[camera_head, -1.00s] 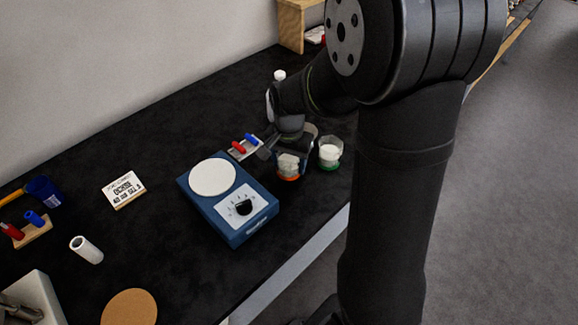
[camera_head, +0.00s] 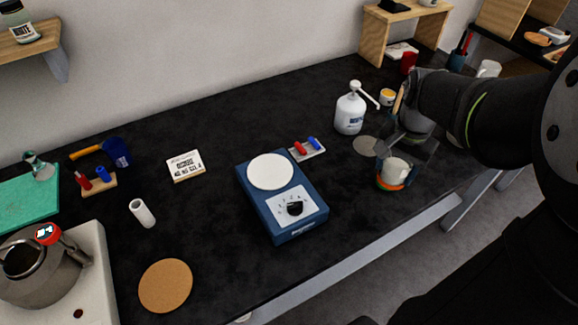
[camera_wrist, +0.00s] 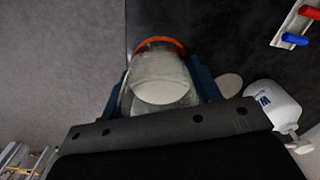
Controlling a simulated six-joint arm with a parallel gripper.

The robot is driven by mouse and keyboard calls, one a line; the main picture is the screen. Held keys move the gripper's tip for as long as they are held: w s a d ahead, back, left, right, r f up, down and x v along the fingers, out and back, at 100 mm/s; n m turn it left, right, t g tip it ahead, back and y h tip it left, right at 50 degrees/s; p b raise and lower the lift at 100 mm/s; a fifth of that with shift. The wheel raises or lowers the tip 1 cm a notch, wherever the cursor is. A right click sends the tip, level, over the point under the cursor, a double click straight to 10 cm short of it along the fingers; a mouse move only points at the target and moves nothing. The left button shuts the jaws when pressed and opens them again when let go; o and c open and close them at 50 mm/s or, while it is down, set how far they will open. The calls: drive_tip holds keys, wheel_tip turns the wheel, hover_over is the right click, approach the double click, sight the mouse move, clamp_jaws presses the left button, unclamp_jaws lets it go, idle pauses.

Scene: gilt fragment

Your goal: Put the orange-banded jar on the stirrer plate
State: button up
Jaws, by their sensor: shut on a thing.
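The orange-banded jar (camera_head: 395,172) is clear with white contents and is at the right of the head view, near the table's front edge. In the wrist view the jar (camera_wrist: 160,85) fills the space between the blue fingers, its orange band at the top. My gripper (camera_wrist: 160,75) is shut on it. Whether the jar touches the table is unclear. The stirrer plate (camera_head: 270,171) is a white disc on a blue box with a dial, left of my gripper in the head view. Its top is empty. A green-banded jar cannot be made out clearly now.
A white pump bottle (camera_head: 350,113) stands behind and left of my gripper, with a grey disc (camera_head: 366,146) close by. A small rack with red and blue pieces (camera_head: 307,150) lies just behind the stirrer. The black table between jar and stirrer is clear.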

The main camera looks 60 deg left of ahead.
drive_tip(key=s+a+r, duration=0.6)
drive_tip(key=s+a, duration=0.6)
drive_tip(key=s+a+f, duration=0.2)
drive_tip(key=s, duration=0.1)
drive_tip(key=s+a+f, duration=0.2)
drive_tip(key=s+a, duration=0.1)
drive_tip(key=s+a+f, duration=0.2)
drive_tip(key=s, duration=0.1)
drive_tip(key=shift+s+a+f, duration=0.1)
drive_tip(key=shift+s+a, duration=0.1)
drive_tip(key=shift+s, duration=0.1)
drive_tip(key=shift+s+a+f, duration=0.15)
drive_tip(key=shift+s+f, duration=0.1)
drive_tip(key=shift+f, duration=1.95)
drive_tip(key=shift+f, duration=0.2)
drive_tip(key=o, duration=1.1)
